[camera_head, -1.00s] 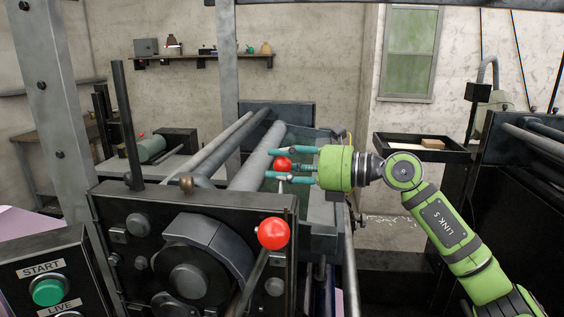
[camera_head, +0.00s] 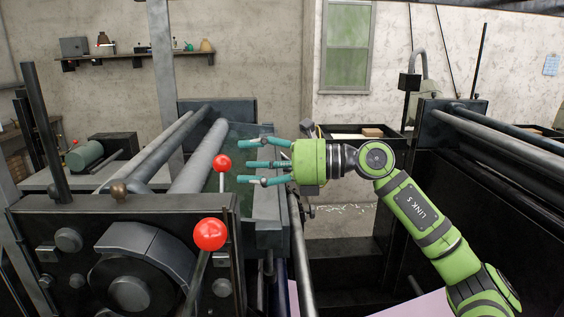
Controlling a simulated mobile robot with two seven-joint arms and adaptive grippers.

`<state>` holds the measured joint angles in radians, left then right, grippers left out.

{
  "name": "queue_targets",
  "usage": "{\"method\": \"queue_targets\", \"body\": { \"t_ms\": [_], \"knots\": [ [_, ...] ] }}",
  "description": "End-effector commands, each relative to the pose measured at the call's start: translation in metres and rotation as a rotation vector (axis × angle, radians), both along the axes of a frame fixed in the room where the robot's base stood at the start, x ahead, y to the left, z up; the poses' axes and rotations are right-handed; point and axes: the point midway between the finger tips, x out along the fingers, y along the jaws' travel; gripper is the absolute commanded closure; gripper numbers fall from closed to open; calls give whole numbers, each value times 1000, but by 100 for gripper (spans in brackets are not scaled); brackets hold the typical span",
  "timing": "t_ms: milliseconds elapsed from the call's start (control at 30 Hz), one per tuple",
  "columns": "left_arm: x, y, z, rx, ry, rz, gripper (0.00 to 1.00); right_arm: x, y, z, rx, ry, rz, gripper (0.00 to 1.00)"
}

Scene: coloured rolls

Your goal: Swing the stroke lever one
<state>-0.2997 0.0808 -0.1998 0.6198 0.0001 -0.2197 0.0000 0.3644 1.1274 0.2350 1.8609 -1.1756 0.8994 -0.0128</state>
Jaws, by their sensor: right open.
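Two levers with red ball knobs show in the head view; no label tells which is the stroke lever. The nearer knob (camera_head: 210,235) tops a dark rod in front of the machine's front plate, with its top leaning right. The farther knob (camera_head: 222,163) tops a short, nearly upright pale rod behind that plate. My right gripper (camera_head: 250,165), green with teal fingers, is open and empty. My left gripper is out of view.
The dark front plate (camera_head: 50,225) and long grey rollers (camera_head: 200,155) lie left of my right gripper. A dark tray (camera_head: 345,139) stands behind it. More rollers (camera_head: 510,140) are at the right. A wall shelf (camera_head: 140,57) is far back.

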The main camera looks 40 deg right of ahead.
Motion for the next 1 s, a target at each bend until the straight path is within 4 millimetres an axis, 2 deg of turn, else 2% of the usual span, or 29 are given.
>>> {"method": "queue_targets", "body": {
  "t_ms": [200,400,1000],
  "knots": [
    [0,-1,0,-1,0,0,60,-24,-22,1,0,2,0,42],
    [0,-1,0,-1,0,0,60,-39,-36,4,1,-1,0,42],
    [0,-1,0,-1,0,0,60,-44,-40,4,-1,-1,0,42]
  ]
}}
